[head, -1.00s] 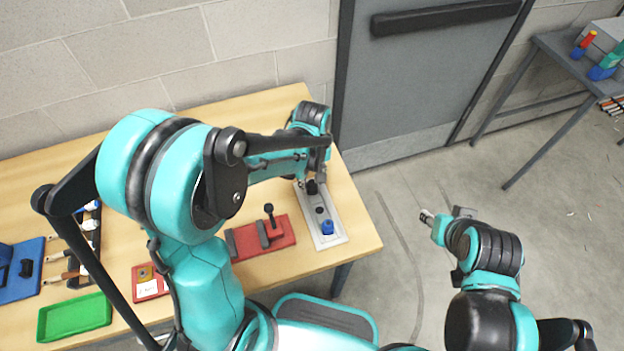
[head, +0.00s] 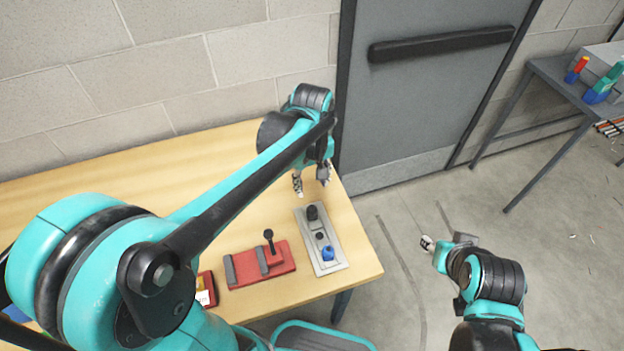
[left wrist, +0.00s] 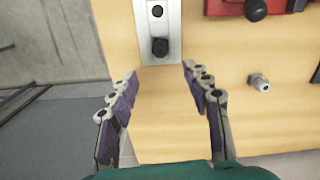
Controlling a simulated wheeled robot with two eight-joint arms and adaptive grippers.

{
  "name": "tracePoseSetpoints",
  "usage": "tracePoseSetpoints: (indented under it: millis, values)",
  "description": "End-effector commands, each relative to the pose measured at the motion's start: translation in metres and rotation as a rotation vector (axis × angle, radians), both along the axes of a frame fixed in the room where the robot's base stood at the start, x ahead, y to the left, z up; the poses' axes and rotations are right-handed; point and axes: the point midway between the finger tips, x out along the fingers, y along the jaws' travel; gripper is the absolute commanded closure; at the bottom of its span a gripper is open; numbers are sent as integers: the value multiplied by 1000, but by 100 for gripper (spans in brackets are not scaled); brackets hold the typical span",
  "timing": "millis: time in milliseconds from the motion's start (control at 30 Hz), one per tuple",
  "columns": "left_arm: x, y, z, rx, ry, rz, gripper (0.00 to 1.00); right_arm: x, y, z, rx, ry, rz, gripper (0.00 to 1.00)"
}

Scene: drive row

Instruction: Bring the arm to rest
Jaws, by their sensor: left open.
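My left gripper (head: 311,182) is open and empty above the far right part of the wooden table (head: 362,250). It is just beyond a grey panel (head: 332,266) and apart from it. The panel carries a black knob (head: 312,212), a small black button (head: 320,236) and a blue knob (head: 327,254). In the left wrist view my left fingers (left wrist: 159,72) are spread, with bare table between them and the black knob (left wrist: 160,46) ahead of them. My right gripper (head: 442,242) is over the floor, right of the table; its finger opening is unclear.
A red base with a black lever (head: 268,240) lies left of the panel. A small metal fitting (left wrist: 258,82) shows on the table in the left wrist view. A grey door (head: 430,85) stands behind, and a side table (head: 552,78) with coloured items stands at right.

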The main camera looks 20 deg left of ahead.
Motion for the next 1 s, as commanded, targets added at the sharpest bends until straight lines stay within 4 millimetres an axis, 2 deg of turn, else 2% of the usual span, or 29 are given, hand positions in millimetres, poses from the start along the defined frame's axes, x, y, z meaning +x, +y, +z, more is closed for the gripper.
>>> tracePoseSetpoints:
  millis: [167, 700, 867, 1000]
  values:
    - [0, 0, 10, 0, 0, 0, 51, 0, 0, 0, 0, 0, 0, 60]
    - [-2, 1, 11, -1, -6, -7, 51, 0, 0, 0, 0, 0, 0, 60]
    - [-18, 9, 19, -4, -84, -96, 51, 0, 0, 0, 0, 0, 0, 60]
    - [-45, 21, 27, 15, -226, -261, 51, 0, 0, 0, 0, 0, 0, 60]
